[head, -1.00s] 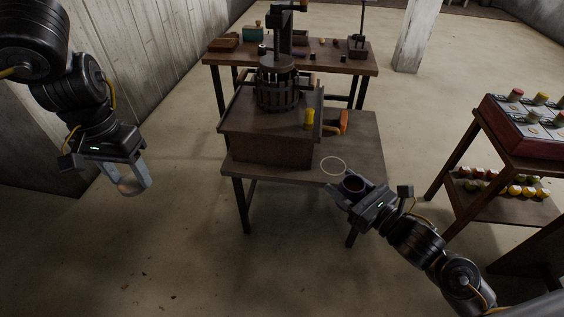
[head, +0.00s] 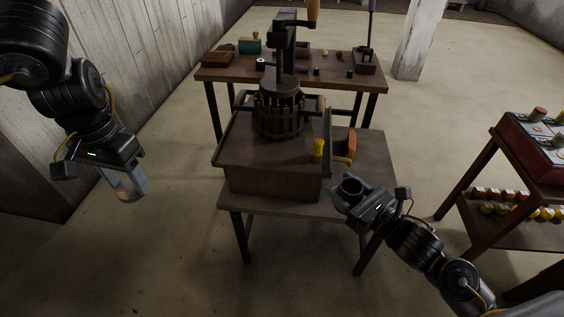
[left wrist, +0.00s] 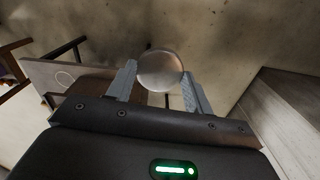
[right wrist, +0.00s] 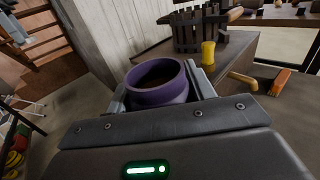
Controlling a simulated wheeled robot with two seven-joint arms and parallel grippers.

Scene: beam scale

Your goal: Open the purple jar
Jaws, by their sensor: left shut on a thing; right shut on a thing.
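The purple jar (right wrist: 157,85) is held upright, or nearly so, between the fingers of my right gripper (right wrist: 160,92). Its mouth is uncovered and the inside looks dark. In the head view the jar (head: 352,187) is at the near right corner of the press table, in my right gripper (head: 350,192). My left gripper (head: 128,184) is far to the left, over open floor. It is shut on a round, pale brownish disc, which looks like a lid (left wrist: 160,70) and lies between its two fingertips. The lid is well apart from the jar.
A press (head: 280,108) stands on a wooden box on the near table (head: 300,205), with a yellow cylinder (head: 318,148) and an orange brush (head: 351,143) beside it. A white ring marks the table top (left wrist: 65,79). A back table and a right-hand rack (head: 510,225) hold small items.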

